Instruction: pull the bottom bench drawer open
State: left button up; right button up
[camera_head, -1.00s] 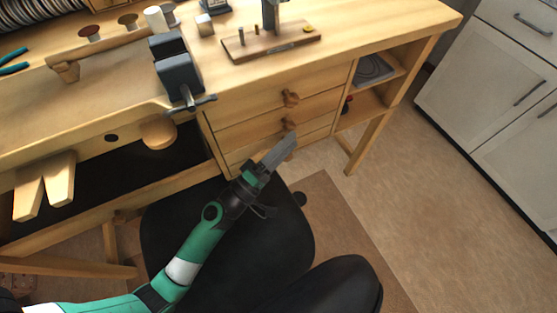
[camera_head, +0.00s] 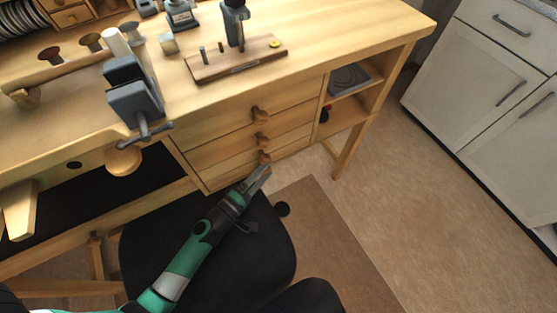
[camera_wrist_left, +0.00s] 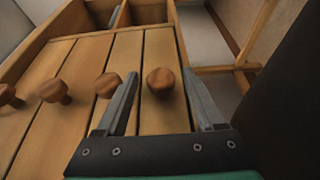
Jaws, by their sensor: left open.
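The bench drawers stand in a stack and look shut, with fronts flush. The bottom drawer (camera_head: 225,177) shows at the base of the stack; in the left wrist view its front (camera_wrist_left: 162,116) is the rightmost panel. Its round brown wooden knob (camera_wrist_left: 160,80) lies between the fingers in that view, with space on both sides. My left gripper (camera_head: 265,171) is open in front of the lower drawers, its fingertips just below the lowest knob visible in the head view (camera_head: 264,157). The left wrist view shows both fingers of the gripper (camera_wrist_left: 160,92) apart and empty. My right gripper is not in view.
Knobs of the higher drawers (camera_wrist_left: 107,85) sit close left of the fingers in the wrist view. A black chair seat (camera_head: 205,235) is under my left arm. Open shelves (camera_head: 345,112) and a bench leg (camera_head: 350,145) stand right of the drawers. Floor beyond is clear.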

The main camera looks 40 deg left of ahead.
pick_arm(q)
jog(key=shift+w, duration=0.7)
jog(key=shift+s+f, duration=0.1)
jog(key=shift+s, duration=0.1)
jog(key=shift+c, duration=0.2)
grip_shut()
dwell(0.6)
